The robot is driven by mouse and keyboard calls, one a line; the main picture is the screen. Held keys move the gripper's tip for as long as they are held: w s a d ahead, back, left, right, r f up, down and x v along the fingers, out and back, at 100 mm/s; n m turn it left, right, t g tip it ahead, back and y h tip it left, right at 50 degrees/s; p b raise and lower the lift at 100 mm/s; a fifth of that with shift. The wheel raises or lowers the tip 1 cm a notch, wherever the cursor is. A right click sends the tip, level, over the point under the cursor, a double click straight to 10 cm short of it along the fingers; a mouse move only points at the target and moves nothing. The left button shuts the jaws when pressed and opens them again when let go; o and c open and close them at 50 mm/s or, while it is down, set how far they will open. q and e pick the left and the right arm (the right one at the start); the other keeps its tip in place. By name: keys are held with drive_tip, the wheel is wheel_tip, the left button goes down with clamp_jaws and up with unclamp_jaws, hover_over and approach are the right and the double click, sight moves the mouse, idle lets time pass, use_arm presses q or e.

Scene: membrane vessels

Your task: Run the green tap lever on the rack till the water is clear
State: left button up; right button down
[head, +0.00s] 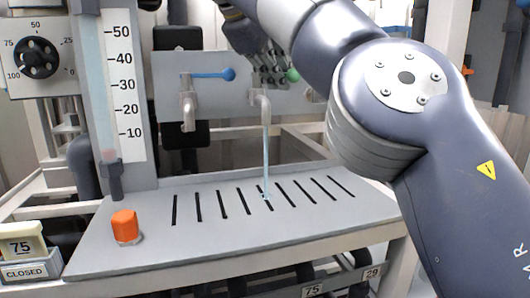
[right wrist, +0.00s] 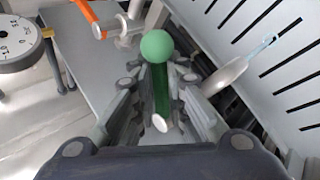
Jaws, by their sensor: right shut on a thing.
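The green tap lever (head: 292,75) is on the rack's grey panel, mostly hidden by my right gripper in the head view. My right gripper (head: 270,70) is at it, with its arm crossing the upper right. In the right wrist view, the gripper's fingers (right wrist: 160,105) are shut around the green shaft, and the round green knob (right wrist: 157,46) stands past them. A thin stream of water (head: 266,150) runs from the grey spout (head: 262,102) onto the slotted drain top (head: 150,252). The stream looks pale blue and see-through. My left gripper is not in view.
A blue tap lever (head: 210,75) sits left of the green one; its spout (head: 188,112) shows no water. A scaled gauge tube (head: 92,90) and dial (head: 36,57) stand at the left. An orange lever (right wrist: 88,16) is in the wrist view.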

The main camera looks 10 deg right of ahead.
drive_tip(key=w+n+t+y, duration=0.1)
drive_tip(key=n+y, duration=0.1)
drive_tip(key=n, duration=0.1)
drive_tip(key=w+d+n+t+y+b, duration=0.1)
drive_tip(key=n+y, duration=0.2)
drive_tip(key=n, duration=0.1)
drive_tip(key=w+d+n+t+y+b, duration=0.1)
drive_tip(key=w+n+y, duration=0.1)
drive_tip(key=n, duration=0.1)
drive_tip(key=shift+d+n+y, duration=0.1)
drive_tip(key=shift+n+y, duration=0.2)
drive_tip(key=c, duration=1.6)
unclamp_jaws()
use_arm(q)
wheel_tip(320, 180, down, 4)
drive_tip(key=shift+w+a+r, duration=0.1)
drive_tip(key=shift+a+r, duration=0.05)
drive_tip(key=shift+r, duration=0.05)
use_arm(e)
drive_tip(key=shift+d+f, duration=0.1)
drive_tip(key=shift+d, duration=0.15)
